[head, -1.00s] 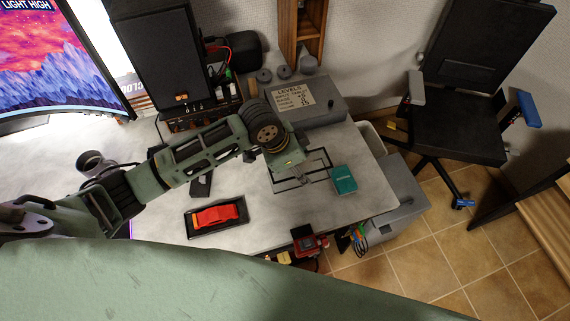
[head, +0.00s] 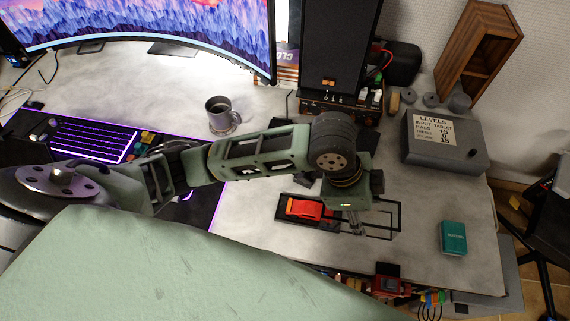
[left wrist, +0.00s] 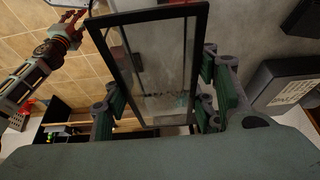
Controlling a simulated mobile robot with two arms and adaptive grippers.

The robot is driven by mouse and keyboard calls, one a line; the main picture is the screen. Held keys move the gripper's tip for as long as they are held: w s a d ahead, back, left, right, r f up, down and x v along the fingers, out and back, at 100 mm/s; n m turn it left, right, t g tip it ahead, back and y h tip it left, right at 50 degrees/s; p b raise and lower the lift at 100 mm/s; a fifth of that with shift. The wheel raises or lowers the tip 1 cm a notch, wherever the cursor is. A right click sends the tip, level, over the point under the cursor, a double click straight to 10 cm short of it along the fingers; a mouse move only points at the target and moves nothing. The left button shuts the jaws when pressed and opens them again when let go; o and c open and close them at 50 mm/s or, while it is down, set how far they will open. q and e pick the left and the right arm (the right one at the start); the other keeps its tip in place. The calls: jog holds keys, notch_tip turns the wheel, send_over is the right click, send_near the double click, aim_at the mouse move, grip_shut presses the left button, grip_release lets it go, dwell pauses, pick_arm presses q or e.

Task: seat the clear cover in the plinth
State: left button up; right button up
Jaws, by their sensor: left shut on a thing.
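The clear cover (head: 399,217) is a see-through box with thin black edges. My left gripper (head: 356,226) is shut on it and holds it over the front part of the desk, just right of the plinth in the head view. In the left wrist view the cover (left wrist: 150,14) stands between the green-padded fingers of my left gripper (left wrist: 160,98). The plinth (head: 283,214) is a low black base with a red model car (head: 304,208) on it. My gripper and the cover hide its right end. My right gripper (left wrist: 65,32), red-tipped, seems to show small at the wrist view's upper left.
A teal box (head: 453,238) lies to the right of the cover. A grey levels box (head: 445,150) and a speaker (head: 340,50) stand behind. A mug (head: 222,115) and a keyboard (head: 95,140) are to the left. A red item (head: 388,284) sits at the desk's front edge.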

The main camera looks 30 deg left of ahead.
pick_arm(q)
jog(key=p, duration=0.2)
send_over(312, 208)
notch_tip(312, 208, down, 6)
jog(key=shift+s+d+f, duration=0.1)
jog(key=shift+f, duration=0.1)
jog(key=shift+a+f, duration=0.15)
jog(key=shift+a, duration=0.1)
jog(key=shift+a+f, duration=0.1)
jog(key=shift+f, duration=0.15)
notch_tip(312, 208, down, 3)
jog(key=shift+f, duration=0.35)
pick_arm(e)
jog(key=shift+s+d+r, duration=0.15)
jog(key=shift+s+r, duration=0.05)
jog(key=shift+r, duration=0.3)
jog(key=shift+s+d+r, duration=0.15)
jog(key=shift+r, duration=0.3)
jog(key=shift+d, duration=0.1)
pick_arm(q)
jog(key=shift+f, duration=0.15)
jog(key=o, duration=1.2)
pick_arm(e)
jog(key=shift+d, duration=0.35)
